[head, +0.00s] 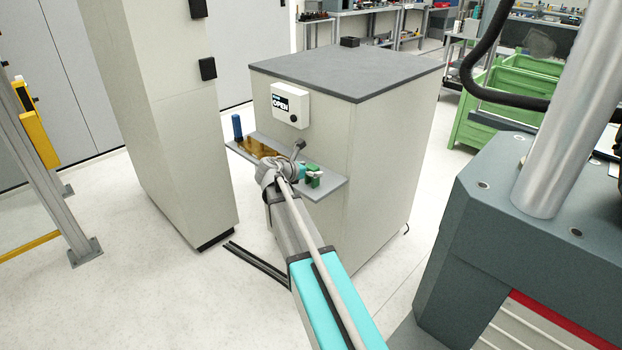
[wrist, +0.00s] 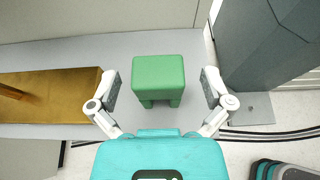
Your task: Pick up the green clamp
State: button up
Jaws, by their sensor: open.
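The green clamp (wrist: 158,80) is a blocky green piece with two short legs, standing on a grey shelf (wrist: 36,52) in the wrist view. My gripper (wrist: 163,88) is open, with one finger on each side of the clamp and a gap on both sides. In the head view the clamp (head: 313,180) shows small at the right part of the shelf, close to my wrist. My gripper's fingers are hard to make out there.
An amber-brown plate (wrist: 50,97) lies on the shelf left of the clamp. A blue cylinder (head: 237,127) stands at the shelf's left end. A grey-topped cabinet (head: 345,65) with an "OPEN" box (head: 290,105) rises behind the shelf.

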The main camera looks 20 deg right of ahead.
jog(key=shift+w+d+f, duration=0.1)
jog(key=shift+d+f, duration=0.05)
jog(key=shift+d, duration=0.15)
dwell(0.4)
jog(key=c, duration=1.2)
jog(key=shift+c, duration=0.2)
jog(key=shift+r, duration=0.25)
